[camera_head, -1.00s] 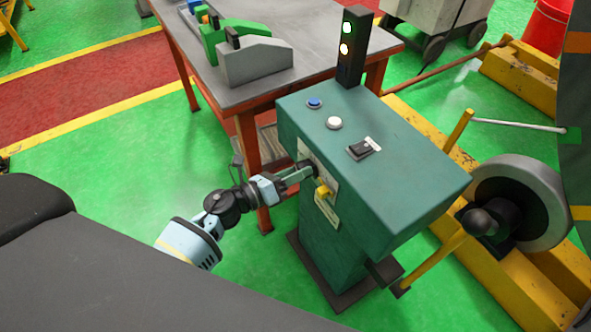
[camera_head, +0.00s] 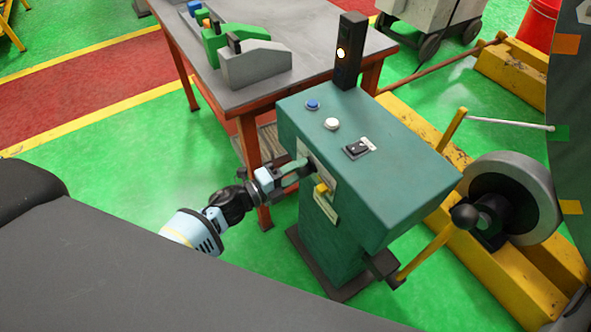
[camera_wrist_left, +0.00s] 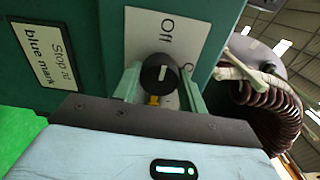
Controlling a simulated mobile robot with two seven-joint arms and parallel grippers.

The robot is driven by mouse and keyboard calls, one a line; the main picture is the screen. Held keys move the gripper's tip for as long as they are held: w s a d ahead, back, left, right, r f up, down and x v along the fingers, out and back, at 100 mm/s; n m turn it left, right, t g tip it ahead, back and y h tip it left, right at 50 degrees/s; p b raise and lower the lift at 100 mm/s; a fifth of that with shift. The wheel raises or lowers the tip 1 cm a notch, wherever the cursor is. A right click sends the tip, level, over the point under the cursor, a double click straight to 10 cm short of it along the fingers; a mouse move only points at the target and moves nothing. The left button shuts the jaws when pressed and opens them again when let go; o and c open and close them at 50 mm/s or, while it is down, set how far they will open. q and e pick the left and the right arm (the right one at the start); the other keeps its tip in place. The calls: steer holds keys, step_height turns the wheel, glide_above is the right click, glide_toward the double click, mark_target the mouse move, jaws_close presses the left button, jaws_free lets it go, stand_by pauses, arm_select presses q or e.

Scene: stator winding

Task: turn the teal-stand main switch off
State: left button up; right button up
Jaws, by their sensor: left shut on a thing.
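The teal stand (camera_head: 400,170) stands right of centre in the head view. Its main switch is a round black knob (camera_wrist_left: 158,74) with a white mark, on a pale plate (camera_wrist_left: 140,30) reading "Off". My left gripper (camera_head: 304,165) reaches the stand's left face from the left. In the wrist view my left gripper (camera_wrist_left: 160,88) has one finger on each side of the knob and is shut on it. On the stand's black light tower (camera_head: 347,60), one yellowish lamp is lit. My right gripper is out of view.
A grey worktable (camera_head: 250,85) is behind, a wheel (camera_head: 520,190) at right.

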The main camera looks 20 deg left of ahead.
arm_select(q)
steer(key=shift+n, duration=0.4)
steer(key=o, duration=1)
steer(key=shift+c, duration=0.2)
steer(key=v, duration=0.7)
steer(key=shift+s+a, duration=0.25)
steer(key=shift+s, duration=0.1)
